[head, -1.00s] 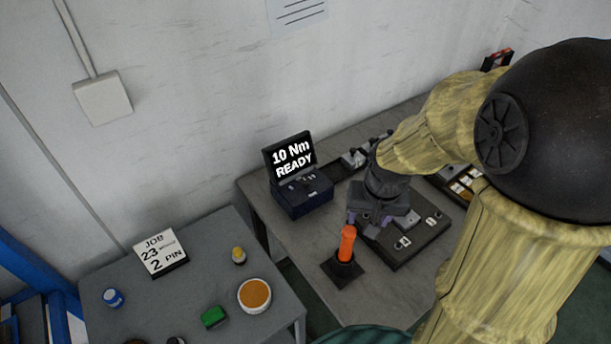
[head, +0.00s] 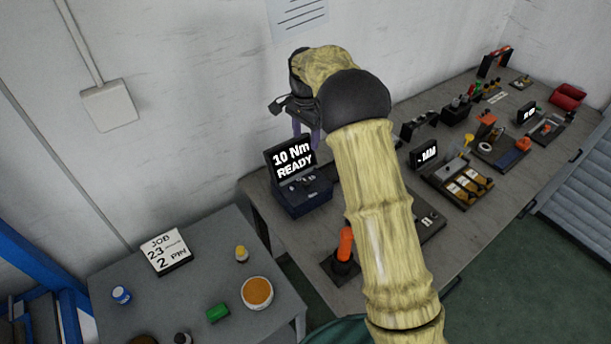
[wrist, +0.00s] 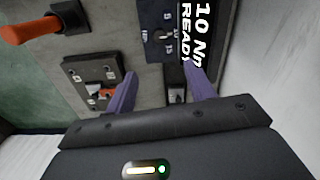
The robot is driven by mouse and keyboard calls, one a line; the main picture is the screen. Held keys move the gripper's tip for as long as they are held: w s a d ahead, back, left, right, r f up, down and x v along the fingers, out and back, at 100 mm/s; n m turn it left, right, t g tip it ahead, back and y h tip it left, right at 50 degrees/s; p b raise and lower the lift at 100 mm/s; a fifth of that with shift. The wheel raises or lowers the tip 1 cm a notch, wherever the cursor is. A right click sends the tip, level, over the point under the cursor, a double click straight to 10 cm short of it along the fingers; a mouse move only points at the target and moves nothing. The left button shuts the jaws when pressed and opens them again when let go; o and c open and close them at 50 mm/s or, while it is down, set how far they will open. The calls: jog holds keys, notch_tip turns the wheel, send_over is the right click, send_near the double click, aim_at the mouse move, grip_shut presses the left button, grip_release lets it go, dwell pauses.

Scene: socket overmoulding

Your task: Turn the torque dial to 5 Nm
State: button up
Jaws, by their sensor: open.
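The torque unit (head: 306,199) is a dark blue box on the left end of the long bench. Its tilted screen (head: 293,157) reads "10 Nm READY". The torque dial is a small knob on the box's top panel (head: 303,184), with white marks around it; its exact setting is too small to read. In the wrist view the panel (wrist: 165,38) is at the upper middle, beside the screen. My gripper (head: 308,130) is above and slightly behind the unit, apart from it. In the wrist view its purple fingers (wrist: 162,92) are spread with nothing between them.
An orange-handled tool (head: 346,243) stands in a black holder in front of the unit. A dark fixture plate (head: 430,222) lies partly behind my arm. More fixtures line the bench to the right. A lower grey table holds a job card (head: 166,251) and small containers.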

aim_at(306, 181)
dwell(0.3)
notch_tip(306, 181, down, 17)
jog(key=p, duration=0.3)
jog(key=shift+d+f+p, duration=0.1)
jog(key=shift+f+p, duration=0.1)
jog(key=shift+p, duration=0.2)
jog(key=c, duration=1)
